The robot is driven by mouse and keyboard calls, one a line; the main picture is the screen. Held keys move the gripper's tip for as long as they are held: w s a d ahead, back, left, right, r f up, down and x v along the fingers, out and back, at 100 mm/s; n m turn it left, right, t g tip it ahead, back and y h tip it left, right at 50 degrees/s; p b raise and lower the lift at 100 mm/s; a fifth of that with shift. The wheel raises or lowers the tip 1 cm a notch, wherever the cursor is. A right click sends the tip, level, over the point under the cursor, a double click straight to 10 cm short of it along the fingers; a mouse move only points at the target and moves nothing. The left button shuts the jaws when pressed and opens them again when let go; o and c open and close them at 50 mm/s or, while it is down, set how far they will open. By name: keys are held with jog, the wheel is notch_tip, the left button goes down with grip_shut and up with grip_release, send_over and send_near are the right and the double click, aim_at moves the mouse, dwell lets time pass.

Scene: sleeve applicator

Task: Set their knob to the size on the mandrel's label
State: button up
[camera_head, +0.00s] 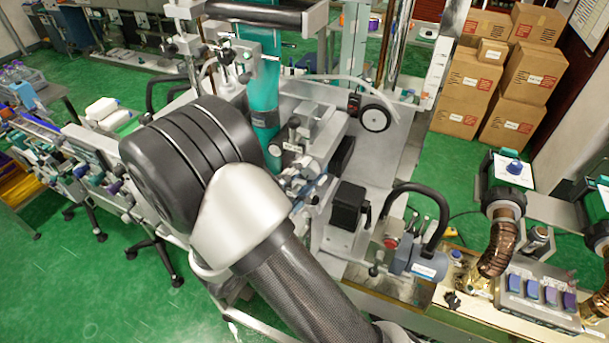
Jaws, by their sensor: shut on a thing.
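My arm fills the middle of the head view, and my gripper is not visible; the dark elbow and silver link cover that area. A teal upright cylinder (264,88), which may be the mandrel, stands in the machine behind my arm. No size label is readable on it. Small fittings (300,165) crowd the cylinder's lower end, partly hidden by my arm.
A black box-shaped unit (348,206) and a curved black handle (418,205) stand right of my arm. Cardboard boxes (468,88) are stacked at the back right. Green floor (60,285) is open at lower left.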

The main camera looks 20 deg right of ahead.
jog(key=shift+n, duration=0.3)
jog(key=shift+c, duration=0.3)
jog(key=n+t, duration=0.1)
jog(key=n, duration=0.1)
jog(key=n+t+p, duration=0.1)
jog(key=n, duration=0.1)
jog(key=shift+s+d+t, duration=0.1)
jog(key=shift+t, duration=0.2)
jog(key=shift+d+f+n+t+y+p, duration=0.1)
jog(key=shift+n+t+y+p, duration=0.5)
jog(key=shift+n, duration=0.95)
jog(key=shift+n+t+y+p, duration=0.35)
jog(key=shift+n+t, duration=0.35)
jog(key=shift+n, duration=0.85)
jog(key=o, duration=0.8)
jog(key=shift+s, duration=0.1)
